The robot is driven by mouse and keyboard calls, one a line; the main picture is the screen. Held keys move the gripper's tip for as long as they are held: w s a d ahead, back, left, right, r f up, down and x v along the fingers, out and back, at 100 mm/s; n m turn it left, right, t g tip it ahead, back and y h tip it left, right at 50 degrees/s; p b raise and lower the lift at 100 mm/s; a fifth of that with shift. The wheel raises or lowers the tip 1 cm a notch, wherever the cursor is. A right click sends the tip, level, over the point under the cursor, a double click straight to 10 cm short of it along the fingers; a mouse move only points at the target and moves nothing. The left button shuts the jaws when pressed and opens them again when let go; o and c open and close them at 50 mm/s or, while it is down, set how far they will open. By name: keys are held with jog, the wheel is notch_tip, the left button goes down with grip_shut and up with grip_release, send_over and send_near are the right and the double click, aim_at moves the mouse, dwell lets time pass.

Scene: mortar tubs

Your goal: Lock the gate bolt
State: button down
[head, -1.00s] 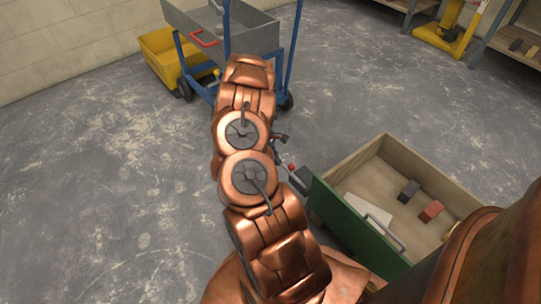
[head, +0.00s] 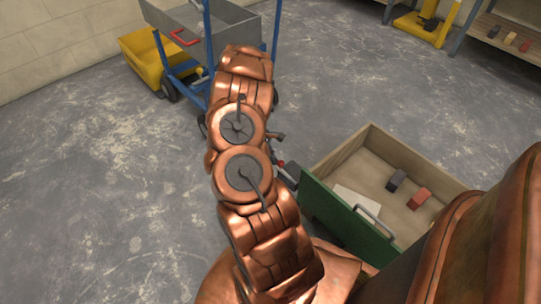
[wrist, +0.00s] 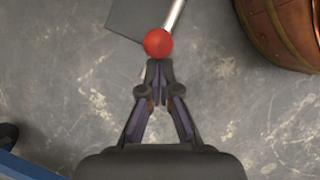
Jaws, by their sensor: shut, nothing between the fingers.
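A red ball knob (wrist: 158,42) shows in the wrist view, by a silver rod (wrist: 174,16) and a grey plate (wrist: 132,18). I take it for the bolt's knob. A small red spot, probably the same knob (head: 281,163), shows in the head view beside my arm, left of the green panel. My gripper (wrist: 160,66) is shut and empty, its fingertips just below the knob in the wrist view. I cannot tell whether they touch it. The head view mostly hides the gripper behind my arm. The bolt's socket is not clearly visible.
A wooden box with a green front (head: 345,222) and a handle (head: 380,222) stands right of my arm, holding small blocks. A grey cart (head: 235,25) and yellow tub (head: 140,55) stand at the back left. Shelving (head: 500,45) is at the back right. Floor left is clear.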

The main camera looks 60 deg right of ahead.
aim_at(285, 176)
jog(key=shift+s+a+p, duration=0.3)
jog(key=shift+s+p, duration=0.5)
jog(key=shift+s, duration=0.25)
jog(key=shift+s+a+p, duration=0.25)
jog(key=shift+s+p, duration=0.5)
jog(key=shift+s, duration=0.25)
jog(key=w+a+r+p, duration=0.1)
jog(key=w+r+p, duration=0.1)
jog(key=w+r, duration=0.6)
jog(key=shift+w+a+r, duration=0.2)
jog(key=shift+w+a, duration=0.05)
jog(key=shift+a, duration=0.1)
